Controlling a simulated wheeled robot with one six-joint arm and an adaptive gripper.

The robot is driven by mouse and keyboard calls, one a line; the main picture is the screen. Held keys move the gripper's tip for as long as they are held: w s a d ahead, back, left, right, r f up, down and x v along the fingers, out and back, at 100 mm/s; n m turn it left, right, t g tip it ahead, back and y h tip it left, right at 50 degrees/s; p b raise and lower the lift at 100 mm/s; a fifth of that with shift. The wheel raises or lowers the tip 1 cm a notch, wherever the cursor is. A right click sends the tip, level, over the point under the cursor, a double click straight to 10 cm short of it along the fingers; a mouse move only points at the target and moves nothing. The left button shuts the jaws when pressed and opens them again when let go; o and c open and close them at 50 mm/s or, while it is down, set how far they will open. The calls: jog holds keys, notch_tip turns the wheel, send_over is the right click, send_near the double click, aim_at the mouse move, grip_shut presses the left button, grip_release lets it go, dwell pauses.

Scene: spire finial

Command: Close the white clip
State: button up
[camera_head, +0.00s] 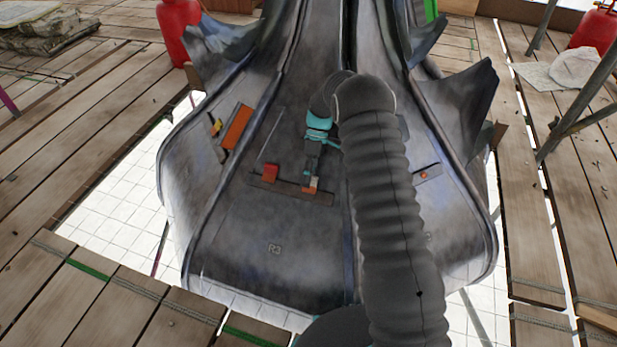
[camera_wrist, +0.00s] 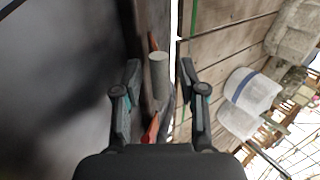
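A small whitish piece (camera_head: 314,182), which looks like the white clip, stands on a dark strip on the grey metal panel, right at the tip of my gripper (camera_head: 312,170). In the wrist view a pale grey-white cylinder (camera_wrist: 159,70) stands up between the two fingers of my gripper (camera_wrist: 163,75), with a gap on each side. My gripper is open. I cannot tell whether the clip is open or shut; its base is partly hidden.
An orange bar (camera_head: 237,127) and a yellow piece (camera_head: 216,127) are on the left panel. Raised ribs divide the panels. Wooden planks (camera_head: 80,150) surround the spire, with open gaps around it.

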notch_tip(320, 180, up, 10)
dwell(0.6)
